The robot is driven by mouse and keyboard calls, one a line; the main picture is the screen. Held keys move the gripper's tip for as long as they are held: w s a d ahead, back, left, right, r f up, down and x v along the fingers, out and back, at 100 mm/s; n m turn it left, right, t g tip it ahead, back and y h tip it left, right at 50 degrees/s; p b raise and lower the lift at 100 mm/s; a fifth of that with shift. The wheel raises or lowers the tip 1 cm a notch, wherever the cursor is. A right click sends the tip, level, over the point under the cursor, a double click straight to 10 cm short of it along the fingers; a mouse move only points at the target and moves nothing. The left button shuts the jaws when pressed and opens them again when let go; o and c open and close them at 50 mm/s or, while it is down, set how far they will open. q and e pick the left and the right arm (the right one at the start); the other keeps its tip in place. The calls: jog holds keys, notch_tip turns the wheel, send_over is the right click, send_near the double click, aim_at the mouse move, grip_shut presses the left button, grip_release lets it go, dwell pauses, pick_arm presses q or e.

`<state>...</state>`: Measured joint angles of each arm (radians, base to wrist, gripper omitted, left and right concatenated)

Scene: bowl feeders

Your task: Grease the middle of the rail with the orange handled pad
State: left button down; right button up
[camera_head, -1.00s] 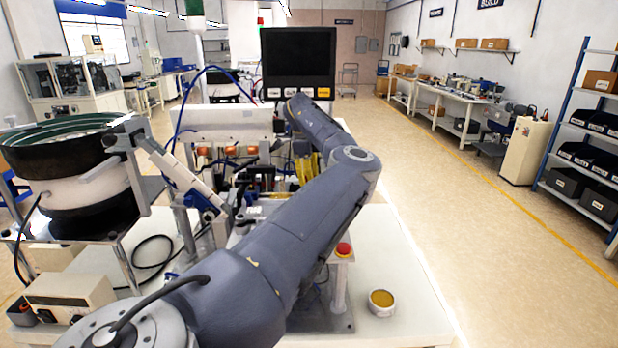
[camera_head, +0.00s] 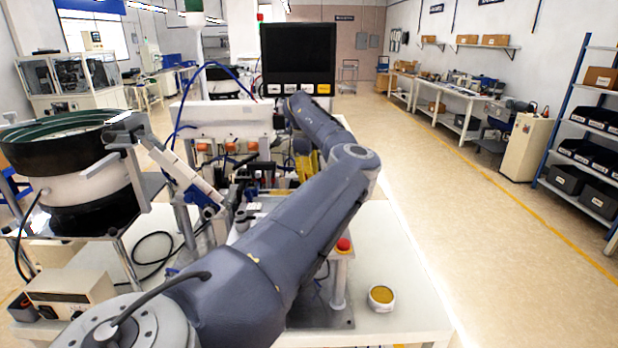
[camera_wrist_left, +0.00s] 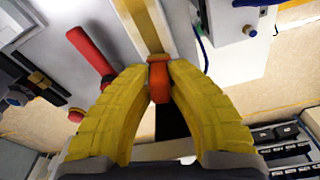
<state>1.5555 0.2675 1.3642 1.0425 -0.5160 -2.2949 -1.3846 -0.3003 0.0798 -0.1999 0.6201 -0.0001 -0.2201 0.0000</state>
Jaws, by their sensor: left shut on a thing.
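My left gripper (camera_wrist_left: 162,95) has yellow ribbed fingers and is shut on the orange handle of the pad (camera_wrist_left: 159,78) in the left wrist view. The pad's face cannot be made out. Beyond the handle a tan-yellow strip (camera_wrist_left: 147,28) runs along a pale surface; I cannot tell for sure if it is the rail, or if the pad touches it. In the head view my left arm reaches to the middle of the machine, and only some yellow of the gripper (camera_head: 306,162) shows behind it. My right gripper is not in view.
A round tin with yellow-brown contents (camera_head: 382,297) stands on the white table at right. A red button (camera_head: 343,245) tops a post beside my arm. The bowl feeder (camera_head: 75,165) stands at left. In the wrist view a red lever (camera_wrist_left: 90,50) is close to the left finger.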

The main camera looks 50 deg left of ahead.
aim_at(289, 192)
pick_arm(q)
jog(key=shift+f, duration=0.85)
dwell(0.3)
jog(key=shift+s+a+r, duration=0.1)
jog(key=shift+s+a, duration=1.05)
jog(key=shift+s, duration=0.3)
jog(key=shift+s+a+f, duration=0.2)
jog(key=shift+s+a, duration=0.9)
jog(key=shift+s, duration=0.3)
jog(key=shift+w+d, duration=0.1)
jog(key=shift+w, duration=0.05)
jog(key=shift+w+d+r, duration=0.1)
jog(key=shift+w+d, duration=1)
jog(key=shift+w, duration=0.3)
jog(key=shift+w+d, duration=1.1)
jog(key=shift+w, duration=0.25)
